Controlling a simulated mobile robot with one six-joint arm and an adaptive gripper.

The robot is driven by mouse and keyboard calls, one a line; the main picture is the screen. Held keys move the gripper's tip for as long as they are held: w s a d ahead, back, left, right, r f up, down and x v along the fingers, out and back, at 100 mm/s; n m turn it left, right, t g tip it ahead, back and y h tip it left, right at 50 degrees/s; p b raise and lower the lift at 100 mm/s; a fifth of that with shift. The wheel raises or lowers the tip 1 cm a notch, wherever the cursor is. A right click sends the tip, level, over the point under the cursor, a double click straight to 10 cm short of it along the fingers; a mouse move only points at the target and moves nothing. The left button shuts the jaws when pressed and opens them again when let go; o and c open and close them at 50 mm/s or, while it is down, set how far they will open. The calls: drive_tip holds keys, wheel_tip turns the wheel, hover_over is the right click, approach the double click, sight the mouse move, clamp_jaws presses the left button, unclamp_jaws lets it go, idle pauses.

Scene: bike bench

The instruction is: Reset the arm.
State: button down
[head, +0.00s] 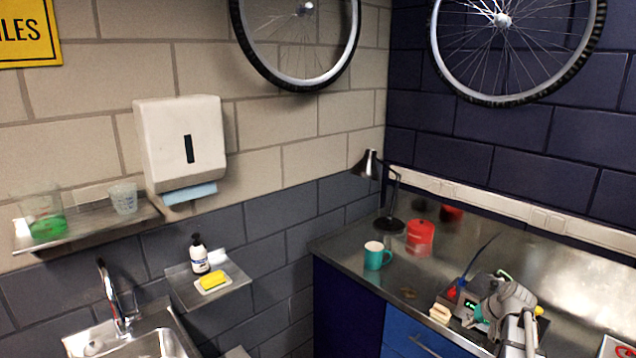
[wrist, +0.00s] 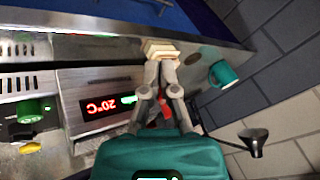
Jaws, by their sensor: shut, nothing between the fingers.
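My gripper (wrist: 160,66) shows in the wrist view with its two fingers brought together and nothing between them. A small beige block (wrist: 161,47) lies just beyond the fingertips, near the bench edge. I cannot tell whether the tips touch it. In the head view the same block (head: 440,312) lies at the front of the metal bench, left of my grey arm. My fingertips are hard to make out there.
A teal mug (head: 376,256), a red-lidded container (head: 420,237) and a black lamp (head: 390,224) stand on the bench (head: 345,250). A device with a red 20°C display (wrist: 98,108) is beside my gripper. A sink (head: 150,345) is at lower left.

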drive_tip(key=s+a+f+n+g+h, duration=0.1)
drive_tip(key=s+a+g, duration=0.1)
drive_tip(key=s+a, duration=0.3)
drive_tip(key=s+a+f+n+g+h, duration=0.1)
drive_tip(key=s+a, duration=0.4)
drive_tip(key=a, duration=0.8)
drive_tip(key=s+a+f+n+g+h, duration=0.1)
drive_tip(key=s+a+g, duration=0.1)
drive_tip(key=s+a, duration=0.4)
drive_tip(key=a, duration=0.3)
drive_tip(key=shift+a+n+g, duration=0.15)
drive_tip(key=shift+n+g, duration=0.25)
